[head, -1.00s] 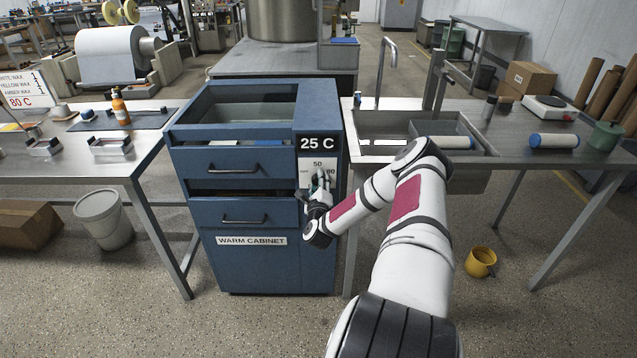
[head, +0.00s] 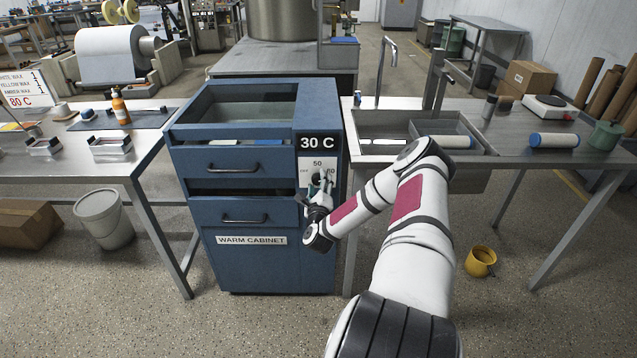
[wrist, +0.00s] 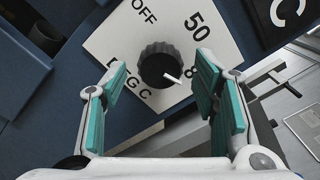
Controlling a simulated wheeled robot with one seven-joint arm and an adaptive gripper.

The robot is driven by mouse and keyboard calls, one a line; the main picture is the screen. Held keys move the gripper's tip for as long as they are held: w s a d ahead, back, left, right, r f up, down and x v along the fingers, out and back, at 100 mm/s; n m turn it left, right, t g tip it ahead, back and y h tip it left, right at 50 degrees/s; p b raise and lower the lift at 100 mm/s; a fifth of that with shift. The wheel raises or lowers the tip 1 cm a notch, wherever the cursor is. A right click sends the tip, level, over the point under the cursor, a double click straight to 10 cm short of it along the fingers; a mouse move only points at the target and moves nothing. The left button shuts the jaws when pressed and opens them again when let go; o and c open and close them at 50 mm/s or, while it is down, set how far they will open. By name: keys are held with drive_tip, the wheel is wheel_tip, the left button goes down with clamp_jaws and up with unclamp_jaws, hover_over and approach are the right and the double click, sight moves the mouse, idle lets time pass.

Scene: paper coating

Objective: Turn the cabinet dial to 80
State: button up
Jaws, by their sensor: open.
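The blue warm cabinet (head: 222,268) stands between the two tables. Its display (head: 317,143) reads 30 C. The dark round dial (wrist: 158,62) sits on a white plate (wrist: 118,42) marked OFF, 50 and a partly hidden 8-something. The dial's white pointer line points right and slightly down, towards that partly hidden mark. My gripper (wrist: 160,82) is open, with a teal-padded finger on each side of the dial and a visible gap to it. In the head view my gripper (head: 319,196) is in front of the dial plate and partly covers it.
A sign (head: 22,90) on the left reads 80 C. The cabinet's two drawer handles (head: 233,169) stick out left of the dial. The sink table (head: 505,150) is close on the right. A yellow mug (head: 480,261) and a white bucket (head: 103,216) stand on the floor.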

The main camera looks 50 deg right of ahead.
drive_tip(key=v, duration=1)
drive_tip(key=shift+s, duration=0.2)
drive_tip(key=shift+a, duration=0.1)
